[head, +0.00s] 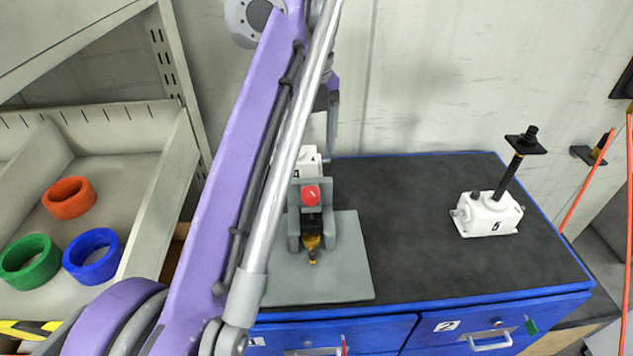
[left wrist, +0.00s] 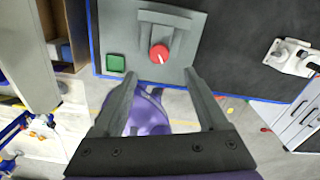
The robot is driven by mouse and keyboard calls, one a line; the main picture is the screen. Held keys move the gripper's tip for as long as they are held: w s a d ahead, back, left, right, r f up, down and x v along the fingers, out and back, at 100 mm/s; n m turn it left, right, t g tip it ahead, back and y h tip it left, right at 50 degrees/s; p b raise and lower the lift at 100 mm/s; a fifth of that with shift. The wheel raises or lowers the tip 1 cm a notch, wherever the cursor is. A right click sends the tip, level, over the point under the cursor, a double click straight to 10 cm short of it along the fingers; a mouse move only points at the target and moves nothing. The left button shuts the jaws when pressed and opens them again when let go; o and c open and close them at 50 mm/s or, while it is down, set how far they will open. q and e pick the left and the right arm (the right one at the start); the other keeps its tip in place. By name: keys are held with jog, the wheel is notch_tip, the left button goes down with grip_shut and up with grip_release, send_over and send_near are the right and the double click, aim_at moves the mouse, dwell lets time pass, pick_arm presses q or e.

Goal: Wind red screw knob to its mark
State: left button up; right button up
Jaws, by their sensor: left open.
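The red screw knob (head: 310,195) sits on a grey fixture (head: 294,228) that stands on a grey plate (head: 345,270) on the bench. In the left wrist view the red knob (left wrist: 159,54) shows a short white line on its face. My left gripper (head: 328,125) is partly hidden by my own arm in the head view. In the left wrist view the left gripper (left wrist: 160,75) is open and empty, with the knob seen between and just beyond the fingertips, apart from both. The target mark cannot be made out. My right gripper is not in view.
A dark bench top (head: 420,220) has free room right of the plate. A white screw jack (head: 488,214) with a black screw stands at right; another white block (head: 308,163) sits behind the fixture. A green square (left wrist: 116,63) lies near the bench edge. A bin (head: 150,200) holds coloured rings.

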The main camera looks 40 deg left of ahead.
aim_at(310, 191)
pick_arm(q)
notch_tip(310, 191, down, 10)
jog(key=shift+s+b, duration=0.1)
jog(key=shift+b, duration=0.5)
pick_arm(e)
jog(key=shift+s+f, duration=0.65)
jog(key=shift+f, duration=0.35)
pick_arm(q)
grip_shut()
